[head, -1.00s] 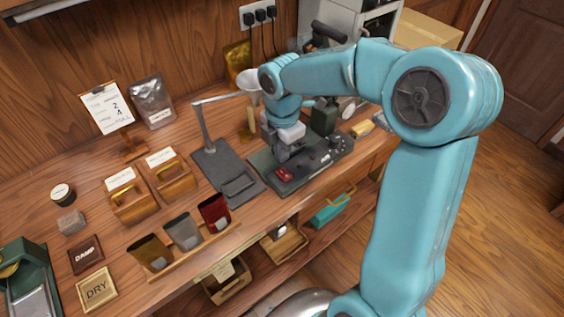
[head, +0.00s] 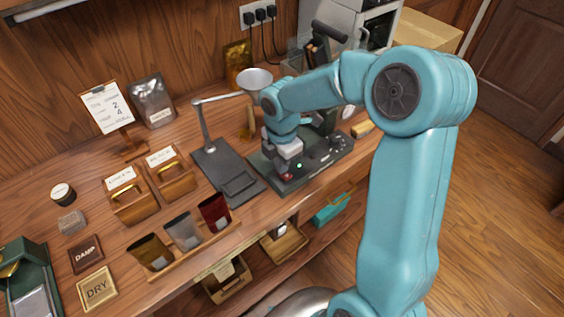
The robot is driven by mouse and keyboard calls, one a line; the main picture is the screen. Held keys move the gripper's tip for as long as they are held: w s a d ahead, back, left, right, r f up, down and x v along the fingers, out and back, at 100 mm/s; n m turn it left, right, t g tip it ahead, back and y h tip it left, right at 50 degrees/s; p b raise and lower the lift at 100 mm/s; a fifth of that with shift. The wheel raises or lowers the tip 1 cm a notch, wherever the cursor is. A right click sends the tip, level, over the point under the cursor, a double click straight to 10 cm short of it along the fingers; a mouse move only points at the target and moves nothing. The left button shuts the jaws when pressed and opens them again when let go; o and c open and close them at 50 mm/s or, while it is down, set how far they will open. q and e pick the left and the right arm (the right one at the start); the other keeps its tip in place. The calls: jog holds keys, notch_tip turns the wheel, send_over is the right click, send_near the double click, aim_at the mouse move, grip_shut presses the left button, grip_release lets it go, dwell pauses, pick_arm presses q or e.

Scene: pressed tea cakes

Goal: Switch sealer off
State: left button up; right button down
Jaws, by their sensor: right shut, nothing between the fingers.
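The sealer (head: 322,163), a dark flat machine with a raised back part, stands at the right end of the bench. Its red switch (head: 287,177) is at the front left of its base and is partly hidden by my right gripper. My right gripper (head: 285,172) points down, shut and empty, with its tips at the red switch. I cannot tell whether they touch it or which way it is set. A small pale-green light (head: 300,165) shows on the base just right of the gripper. My left gripper is out of view.
Labelled wooden boxes (head: 171,176) and a rack (head: 190,252) of several pouches are farther left. A yellow object (head: 362,129) lies right of the sealer. The floor at right is clear.

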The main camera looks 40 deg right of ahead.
jog(key=shift+s+a+f, duration=0.1)
jog(key=shift+s+f, duration=0.05)
jog(key=shift+f, duration=0.05)
